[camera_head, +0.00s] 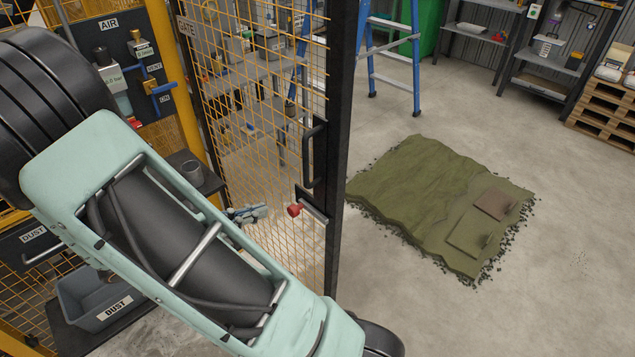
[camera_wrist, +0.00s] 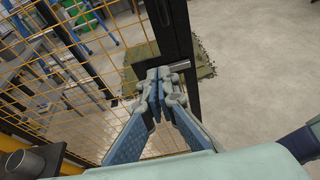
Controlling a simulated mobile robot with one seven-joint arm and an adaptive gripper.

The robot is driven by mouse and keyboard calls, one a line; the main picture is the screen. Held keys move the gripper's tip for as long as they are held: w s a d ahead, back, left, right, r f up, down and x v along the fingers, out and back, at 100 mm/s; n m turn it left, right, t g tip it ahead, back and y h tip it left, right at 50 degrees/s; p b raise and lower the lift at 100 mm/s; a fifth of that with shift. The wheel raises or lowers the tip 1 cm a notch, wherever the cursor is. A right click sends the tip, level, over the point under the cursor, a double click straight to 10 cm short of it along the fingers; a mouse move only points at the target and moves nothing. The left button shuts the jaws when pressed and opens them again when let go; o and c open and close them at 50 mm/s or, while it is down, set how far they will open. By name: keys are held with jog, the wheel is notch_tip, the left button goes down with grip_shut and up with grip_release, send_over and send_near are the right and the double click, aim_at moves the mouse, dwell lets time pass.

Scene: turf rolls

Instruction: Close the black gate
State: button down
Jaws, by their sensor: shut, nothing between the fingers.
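The black gate (camera_head: 341,120) has an upright black edge post and yellow wire mesh, and its free edge stands out over the floor. It carries a black pull handle (camera_head: 315,155) and, below that, a latch with a red knob (camera_head: 295,210). My gripper (camera_head: 262,210) is just left of the red knob in the head view, partly hidden by my arm. In the wrist view my gripper (camera_wrist: 160,80) is shut and empty, its fingertips in front of the gate's black post (camera_wrist: 172,30), by the latch's grey bar (camera_wrist: 180,66). Whether they touch cannot be told.
A green turf slab (camera_head: 430,200) lies on the floor right of the gate. A blue ladder (camera_head: 390,50) stands behind. A yellow post with an air panel (camera_head: 130,60) and a grey dust bin (camera_head: 95,300) are at left.

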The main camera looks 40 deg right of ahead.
aim_at(317, 188)
jog(key=x, duration=0.4)
jog(key=r+p+x, duration=0.1)
jog(key=x, duration=0.3)
jog(key=p+x, duration=0.1)
jog(key=x, duration=0.4)
jog(key=shift+s+d+r, duration=0.25)
jog(key=shift+s+d, duration=0.05)
jog(key=shift+d, duration=0.1)
jog(key=shift+w+d, duration=0.1)
jog(key=shift+d, duration=0.4)
jog(key=shift+d+f, duration=0.1)
